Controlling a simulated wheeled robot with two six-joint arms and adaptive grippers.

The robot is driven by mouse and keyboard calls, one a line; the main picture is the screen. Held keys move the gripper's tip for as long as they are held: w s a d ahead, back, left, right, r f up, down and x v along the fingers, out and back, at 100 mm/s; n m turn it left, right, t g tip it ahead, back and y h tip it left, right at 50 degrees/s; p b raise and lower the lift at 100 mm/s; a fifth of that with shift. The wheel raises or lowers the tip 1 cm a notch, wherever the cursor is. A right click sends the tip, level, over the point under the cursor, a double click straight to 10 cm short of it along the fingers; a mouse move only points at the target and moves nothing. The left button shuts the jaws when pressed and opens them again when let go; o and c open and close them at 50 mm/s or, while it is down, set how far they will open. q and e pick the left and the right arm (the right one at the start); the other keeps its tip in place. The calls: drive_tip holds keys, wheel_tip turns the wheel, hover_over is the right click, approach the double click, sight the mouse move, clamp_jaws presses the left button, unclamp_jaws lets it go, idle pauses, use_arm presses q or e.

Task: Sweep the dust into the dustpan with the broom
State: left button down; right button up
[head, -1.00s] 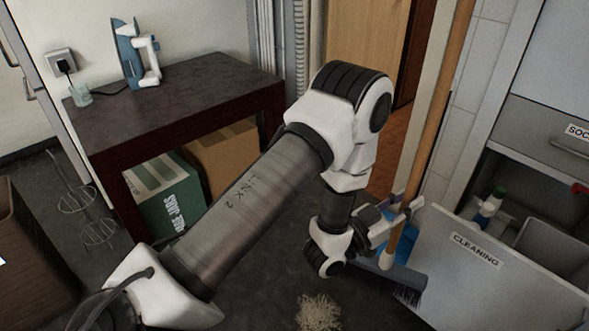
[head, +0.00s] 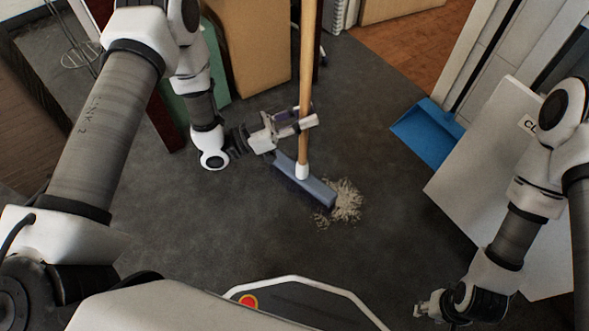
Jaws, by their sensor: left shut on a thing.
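The broom has a long wooden handle (head: 308,55) and a grey-blue head (head: 318,190) low at the floor. My left gripper (head: 304,122) is shut on the handle a little above the head. The handle stands nearly upright and runs out of the top of the head view. A pale pile of dust (head: 348,203) lies on the floor against the right side of the broom head, with some crumbs in front.
A cardboard box (head: 250,50) and a green box (head: 213,70) are at the upper left. Dark floor (head: 385,170) is clear between the dust and dustpan.

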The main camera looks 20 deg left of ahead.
use_arm(q)
drive_tip(key=s+f+m+g+b, duration=0.1)
drive_tip(key=f, duration=0.2)
drive_tip(key=s+f+m+g+h+b, duration=0.1)
drive_tip(key=f+g, duration=0.1)
drive_tip(key=s+f+g+h+b, duration=0.1)
drive_tip(key=s+f, duration=0.1)
drive_tip(key=f, duration=0.1)
drive_tip(key=shift+d+f+m+g+b, duration=0.2)
drive_tip(key=shift+f+m+g+b, duration=0.15)
drive_tip(key=shift+m+g, duration=0.05)
wheel_tip(320, 180, down, 6)
drive_tip(key=b, duration=0.5)
drive_tip(key=shift+b, duration=0.3)
use_arm(e)
wheel_tip(320, 180, down, 12)
drive_tip(key=shift+w, duration=0.15)
drive_tip(key=shift+r, duration=0.1)
